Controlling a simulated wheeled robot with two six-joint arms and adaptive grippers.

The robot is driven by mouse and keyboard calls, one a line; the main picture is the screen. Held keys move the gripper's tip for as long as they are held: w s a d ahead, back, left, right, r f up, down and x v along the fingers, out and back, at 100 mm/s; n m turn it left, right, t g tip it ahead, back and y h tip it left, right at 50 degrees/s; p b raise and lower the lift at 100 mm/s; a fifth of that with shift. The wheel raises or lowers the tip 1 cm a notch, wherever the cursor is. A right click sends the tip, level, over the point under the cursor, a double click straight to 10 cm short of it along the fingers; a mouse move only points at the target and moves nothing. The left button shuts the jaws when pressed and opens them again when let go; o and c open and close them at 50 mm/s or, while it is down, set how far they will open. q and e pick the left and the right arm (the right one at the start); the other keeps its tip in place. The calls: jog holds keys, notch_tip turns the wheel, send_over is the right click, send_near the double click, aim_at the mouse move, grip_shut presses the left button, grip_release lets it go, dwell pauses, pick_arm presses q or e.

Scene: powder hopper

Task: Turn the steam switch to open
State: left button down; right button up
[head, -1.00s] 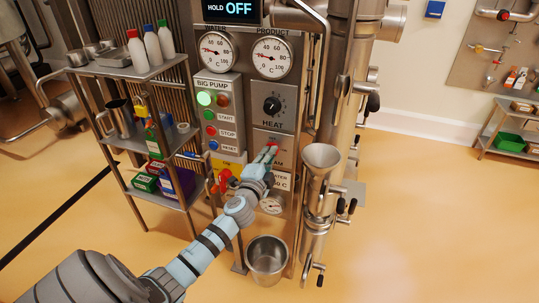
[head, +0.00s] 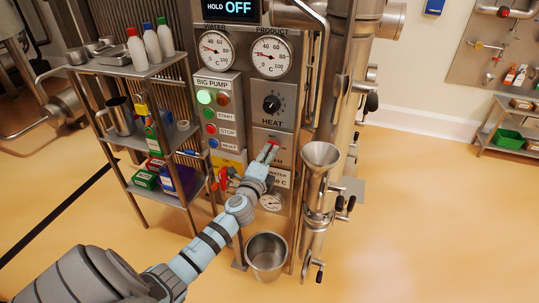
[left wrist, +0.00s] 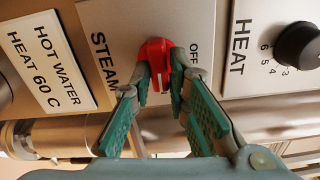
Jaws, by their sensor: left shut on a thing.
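The steam switch is a red knob (left wrist: 155,60) on a grey plate, between the words STEAM and OFF in the left wrist view. A bit of its red shows in the head view (head: 274,144), on the panel below the HEAT dial. My left gripper (left wrist: 159,70) has its two green-padded fingers closed on the knob, one on each side. It also shows in the head view (head: 268,152), reaching the panel from the lower left. The fingers partly cover the knob, so its exact setting is hard to read. My right gripper is not in view.
The black HEAT dial (head: 271,104) is just above, and the BIG PUMP box (head: 218,115) with lit green lamp is to the left. Red valve handles (head: 222,178) lie close beside the left wrist. A steel funnel (head: 320,156) stands right, a bucket (head: 266,257) below.

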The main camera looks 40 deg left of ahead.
pick_arm(q)
jog(key=shift+f, duration=0.1)
jog(key=c, duration=1.6)
grip_release()
jog(key=v, duration=1.2)
